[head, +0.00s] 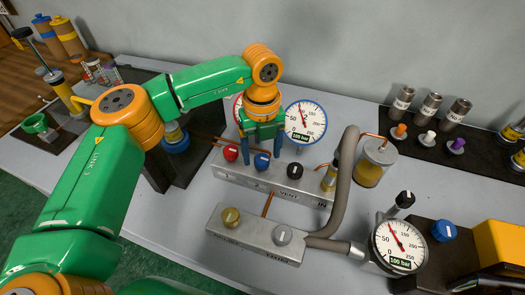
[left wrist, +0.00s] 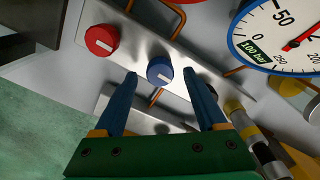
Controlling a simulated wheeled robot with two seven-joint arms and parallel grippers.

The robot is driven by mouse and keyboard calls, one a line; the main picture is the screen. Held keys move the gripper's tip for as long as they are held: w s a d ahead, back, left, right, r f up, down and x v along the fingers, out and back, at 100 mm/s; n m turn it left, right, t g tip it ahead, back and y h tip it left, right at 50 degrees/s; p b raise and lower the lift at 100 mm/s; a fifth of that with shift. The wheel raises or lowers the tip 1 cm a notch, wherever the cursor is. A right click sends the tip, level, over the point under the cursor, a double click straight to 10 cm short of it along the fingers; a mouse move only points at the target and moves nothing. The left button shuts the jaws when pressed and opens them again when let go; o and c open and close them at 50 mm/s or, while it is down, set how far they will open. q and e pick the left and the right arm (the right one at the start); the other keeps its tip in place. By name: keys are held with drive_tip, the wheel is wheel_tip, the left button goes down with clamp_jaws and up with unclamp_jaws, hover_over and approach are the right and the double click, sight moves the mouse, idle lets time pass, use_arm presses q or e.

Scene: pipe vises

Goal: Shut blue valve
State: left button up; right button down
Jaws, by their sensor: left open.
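The blue valve knob (head: 262,161) sits on a grey metal manifold block (head: 290,188), between a red knob (head: 231,153) and a black knob (head: 295,171). In the left wrist view the blue knob (left wrist: 160,70) shows a short white mark on its face. My left gripper (head: 262,157) points down over the block and is open. In the left wrist view its blue fingers (left wrist: 160,76) stand on either side of the blue knob, with gaps visible. I cannot tell whether either finger touches it. My right gripper is not in view.
A round gauge (head: 304,121) reading 100 bar stands behind the block. A second block (head: 260,235) with two knobs lies in front, joined by a grey hose (head: 345,190). Another gauge (head: 399,245) and another blue knob (head: 444,230) are at right. Bare table shows at front left.

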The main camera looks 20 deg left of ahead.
use_arm(q)
drive_tip(key=shift+f, duration=0.55)
clamp_jaws()
drive_tip(key=m+b, duration=0.1)
drive_tip(key=m, duration=0.2)
drive_tip(key=m+b, duration=0.1)
drive_tip(key=m, duration=0.3)
drive_tip(key=shift+m, duration=0.3)
drive_tip(key=m, duration=0.5)
drive_tip(key=shift+r, duration=0.1)
drive_tip(key=shift+a+m, duration=0.1)
drive_tip(key=shift+m, duration=2.3)
